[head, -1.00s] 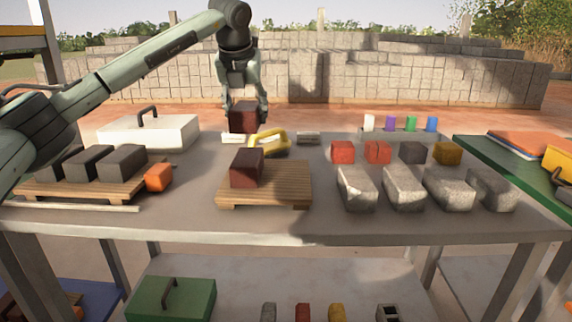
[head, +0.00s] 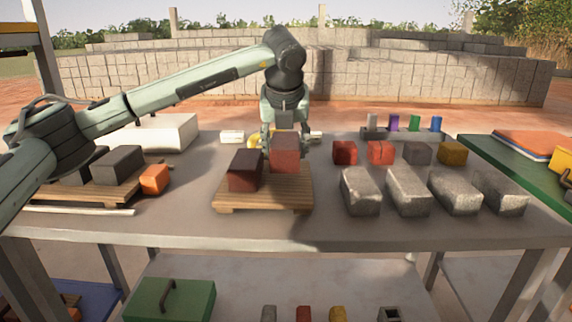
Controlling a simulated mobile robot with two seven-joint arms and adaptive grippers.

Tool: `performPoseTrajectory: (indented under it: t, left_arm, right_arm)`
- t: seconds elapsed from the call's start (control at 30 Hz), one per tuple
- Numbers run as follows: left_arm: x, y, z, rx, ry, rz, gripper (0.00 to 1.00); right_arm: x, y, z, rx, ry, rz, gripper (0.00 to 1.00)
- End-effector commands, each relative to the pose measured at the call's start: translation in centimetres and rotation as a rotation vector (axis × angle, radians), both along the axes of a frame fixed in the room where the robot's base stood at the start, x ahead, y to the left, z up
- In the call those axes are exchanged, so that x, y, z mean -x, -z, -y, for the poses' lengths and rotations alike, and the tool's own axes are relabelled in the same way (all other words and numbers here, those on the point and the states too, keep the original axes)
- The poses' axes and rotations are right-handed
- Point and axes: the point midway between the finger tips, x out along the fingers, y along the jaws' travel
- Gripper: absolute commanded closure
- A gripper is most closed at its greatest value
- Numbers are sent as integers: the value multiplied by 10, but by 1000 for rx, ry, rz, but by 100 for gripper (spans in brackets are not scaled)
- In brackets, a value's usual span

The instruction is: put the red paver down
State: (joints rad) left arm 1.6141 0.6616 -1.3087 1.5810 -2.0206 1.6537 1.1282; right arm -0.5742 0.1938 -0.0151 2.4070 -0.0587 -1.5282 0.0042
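The red paver (head: 285,153) is held upright between the fingers of my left gripper (head: 284,141), over the right back part of a small wooden pallet (head: 268,198). I cannot tell whether its underside touches the slats. A darker red-brown paver (head: 245,171) stands on the left part of the same pallet, with a narrow gap between the two. My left gripper is shut on the red paver, one finger on each side. My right gripper is not in view.
A white lidded box (head: 170,133) stands behind. Right are grey stone blocks (head: 407,191) and small coloured cubes (head: 380,152). The table front is clear.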

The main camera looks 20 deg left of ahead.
Motion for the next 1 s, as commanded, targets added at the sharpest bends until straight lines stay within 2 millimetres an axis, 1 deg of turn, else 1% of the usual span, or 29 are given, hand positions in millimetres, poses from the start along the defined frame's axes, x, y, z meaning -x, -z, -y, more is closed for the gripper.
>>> performPoseTrajectory:
  t: [0.07, 0.17, 0.3, 0.4, 0.6, 0.63, 0.7, 1.0]
  left_arm:
    - [0, -1, 2, 1, -1, 6, 100]
    - [0, 6, 2, 1, -1, 5, 100]
    - [0, 26, 1, 0, 0, 3, 100]
    - [0, 36, 1, 2, 1, 4, 100]
    - [0, 39, 2, 2, 0, 5, 100]
    - [1, 42, 1, 1, 0, -1, 48]
    - [1, 42, 1, 1, 0, -1, 40]
    - [1, 40, 2, 1, 0, 0, 40]
  right_arm:
    - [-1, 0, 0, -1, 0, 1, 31]
    - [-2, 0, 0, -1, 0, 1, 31]
    - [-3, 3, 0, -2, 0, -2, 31]
    - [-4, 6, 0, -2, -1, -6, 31]
    - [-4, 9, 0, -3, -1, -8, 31]
    - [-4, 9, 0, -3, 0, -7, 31]
    - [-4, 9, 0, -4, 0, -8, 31]
    - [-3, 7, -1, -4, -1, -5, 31]
